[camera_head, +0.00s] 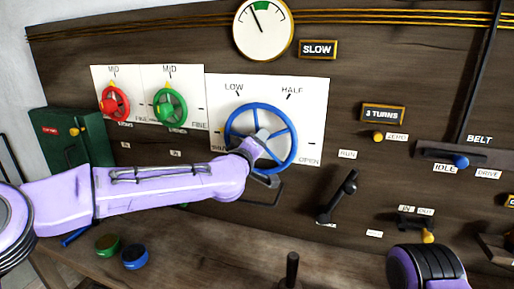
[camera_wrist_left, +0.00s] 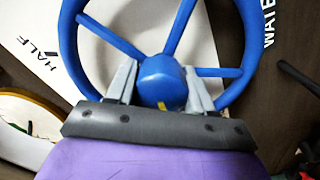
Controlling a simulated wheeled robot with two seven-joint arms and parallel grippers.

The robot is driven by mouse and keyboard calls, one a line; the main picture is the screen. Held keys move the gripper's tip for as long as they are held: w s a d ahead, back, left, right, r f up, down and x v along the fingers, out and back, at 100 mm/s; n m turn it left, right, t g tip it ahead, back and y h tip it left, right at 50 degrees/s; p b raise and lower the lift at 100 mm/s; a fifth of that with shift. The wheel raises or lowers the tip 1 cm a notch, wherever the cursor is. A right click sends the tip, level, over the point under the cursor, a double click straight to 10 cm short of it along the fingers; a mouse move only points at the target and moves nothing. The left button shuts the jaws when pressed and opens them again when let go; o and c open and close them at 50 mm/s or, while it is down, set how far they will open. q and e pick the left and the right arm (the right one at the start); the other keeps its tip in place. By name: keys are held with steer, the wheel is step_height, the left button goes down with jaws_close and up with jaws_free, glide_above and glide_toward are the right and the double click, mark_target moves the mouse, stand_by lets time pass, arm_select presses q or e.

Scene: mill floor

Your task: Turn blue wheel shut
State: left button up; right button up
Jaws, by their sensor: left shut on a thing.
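The blue wheel (camera_head: 289,129) is mounted on a white panel marked LOW, HALF and OPEN. In the left wrist view the blue wheel (camera_wrist_left: 184,25) fills the upper middle, with its rim, spokes and round hub. My left gripper (camera_head: 263,134) reaches in from the left in the head view and covers the wheel's middle. In the left wrist view my left gripper (camera_wrist_left: 162,80) has a grey finger on each side of the hub and is shut on it. A small yellow mark shows on the hub. Part of the wheel's lower left is hidden behind my arm. My right gripper is not in view.
A red wheel (camera_head: 115,104) and a green wheel (camera_head: 170,107) sit left of the blue one. A black lever (camera_head: 340,197) stands to its right. A gauge (camera_head: 262,29) is above. Green and blue round pots (camera_head: 134,257) stand on the bench below.

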arm_select(q)
steer(key=shift+a+n+b, duration=0.1)
steer(key=shift+n+b, duration=0.2)
steer(key=shift+n, duration=0.6)
steer(key=shift+r, duration=0.1)
steer(key=o, duration=1)
steer(key=shift+s, duration=0.15)
steer(key=b+v, duration=0.3)
steer(key=v, duration=0.7)
steer(key=shift+s, duration=0.1)
